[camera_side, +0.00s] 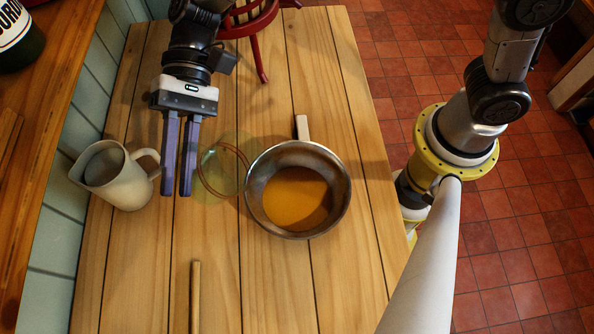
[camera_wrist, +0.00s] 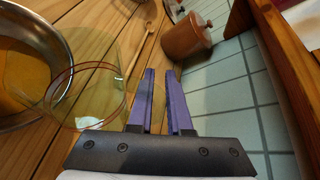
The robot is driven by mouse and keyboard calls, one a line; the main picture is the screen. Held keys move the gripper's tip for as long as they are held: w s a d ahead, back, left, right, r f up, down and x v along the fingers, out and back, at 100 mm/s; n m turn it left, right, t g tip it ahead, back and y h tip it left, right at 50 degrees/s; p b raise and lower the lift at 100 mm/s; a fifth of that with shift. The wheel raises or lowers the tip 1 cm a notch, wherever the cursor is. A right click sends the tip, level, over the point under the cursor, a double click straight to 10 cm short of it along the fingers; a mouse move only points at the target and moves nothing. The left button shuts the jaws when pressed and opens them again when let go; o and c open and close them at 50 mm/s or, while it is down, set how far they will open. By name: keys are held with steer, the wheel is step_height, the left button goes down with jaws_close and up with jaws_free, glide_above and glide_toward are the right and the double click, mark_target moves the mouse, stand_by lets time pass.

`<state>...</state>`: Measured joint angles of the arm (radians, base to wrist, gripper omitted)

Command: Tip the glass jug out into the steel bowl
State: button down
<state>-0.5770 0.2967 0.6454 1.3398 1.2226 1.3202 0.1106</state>
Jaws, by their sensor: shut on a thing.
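The glass jug (camera_side: 221,165) is clear with a faint yellow-green tint. It is tilted on its side, with its round mouth turned toward the bowl; it also shows in the wrist view (camera_wrist: 98,88). I see no liquid in it. My gripper (camera_side: 178,192) points down at the jug's left, its purple fingers (camera_wrist: 160,102) close together and shut on the jug; the gripped part is hard to make out. The steel bowl (camera_side: 341,210) stands on the table just right of the jug's mouth and holds orange liquid (camera_side: 296,198). The bowl is partly visible in the wrist view (camera_wrist: 62,42).
A pale pitcher (camera_side: 118,186) stands left of my gripper, close to the tiled wall. A brown pot (camera_wrist: 186,38) shows in the wrist view. The table's front right is clear.

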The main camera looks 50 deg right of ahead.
steer(key=w+a+f+m+g+h, duration=0.2)
steer(key=w+a+f+m+g, duration=0.1)
steer(key=w+a+f+m, duration=0.1)
steer(key=shift+w+a+f+m+h, duration=0.4)
steer(key=shift+w+f+m, duration=0.25)
steer(key=shift+f, duration=0.45)
